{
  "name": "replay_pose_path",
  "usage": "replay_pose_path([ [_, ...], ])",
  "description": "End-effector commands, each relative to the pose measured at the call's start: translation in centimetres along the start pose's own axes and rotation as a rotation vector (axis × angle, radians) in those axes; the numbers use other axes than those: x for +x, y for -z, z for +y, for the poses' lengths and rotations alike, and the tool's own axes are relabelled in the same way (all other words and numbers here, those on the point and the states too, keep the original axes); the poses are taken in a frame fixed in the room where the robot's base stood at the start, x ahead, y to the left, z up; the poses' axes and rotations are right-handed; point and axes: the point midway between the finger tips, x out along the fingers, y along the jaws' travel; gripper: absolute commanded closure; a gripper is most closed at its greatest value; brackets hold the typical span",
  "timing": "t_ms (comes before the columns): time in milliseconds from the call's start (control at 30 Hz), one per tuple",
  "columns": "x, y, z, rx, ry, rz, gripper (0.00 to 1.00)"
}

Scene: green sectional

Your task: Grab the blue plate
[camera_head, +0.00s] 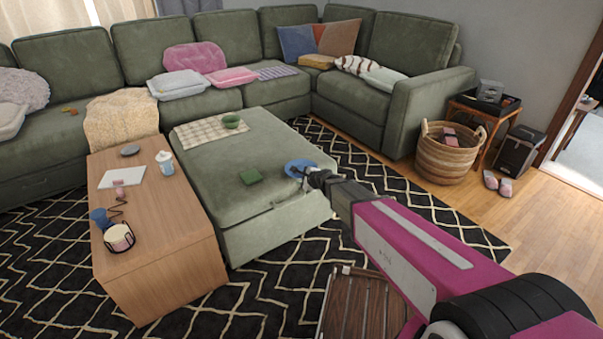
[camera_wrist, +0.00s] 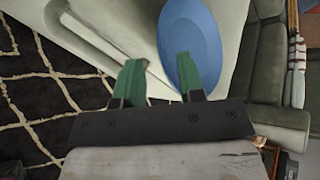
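The blue plate (camera_head: 299,167) lies at the right edge of the green ottoman (camera_head: 225,190), partly hidden by my gripper in the head view. The plate shows larger in the wrist view (camera_wrist: 190,45), ahead of the fingers and to the right of the gap's middle. My gripper (camera_wrist: 160,75) is open, with its two green fingertips apart and nothing between them that I can see held. The right fingertip overlaps the plate's near part in the picture; I cannot tell whether it touches. In the head view my gripper (camera_head: 318,178) is beside the plate's right side.
A wooden coffee table (camera_head: 160,225) stands left, a slatted wooden piece (camera_head: 360,305) in front. A woven basket (camera_head: 448,155) stands right. Patterned rug lies between.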

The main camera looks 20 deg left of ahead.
Motion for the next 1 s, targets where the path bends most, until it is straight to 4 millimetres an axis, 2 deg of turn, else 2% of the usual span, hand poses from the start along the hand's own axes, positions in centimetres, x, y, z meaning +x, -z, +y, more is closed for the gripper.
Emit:
replay_pose_path([
  [167, 1.1, 0.0, 0.0, -0.001, 0.000, 0.000, 0.64],
  [500, 5.5, 0.1, -0.1, -0.001, -0.001, 0.000, 0.64],
  [767, 5.6, 0.0, -0.1, -0.001, 0.000, 0.000, 0.64],
  [867, 5.6, 0.0, -0.1, -0.002, -0.001, 0.000, 0.94],
  [900, 5.6, 0.0, -0.1, -0.001, -0.001, 0.000, 1.00],
  [1000, 5.6, 0.0, -0.1, -0.001, -0.001, 0.000, 1.00],
])
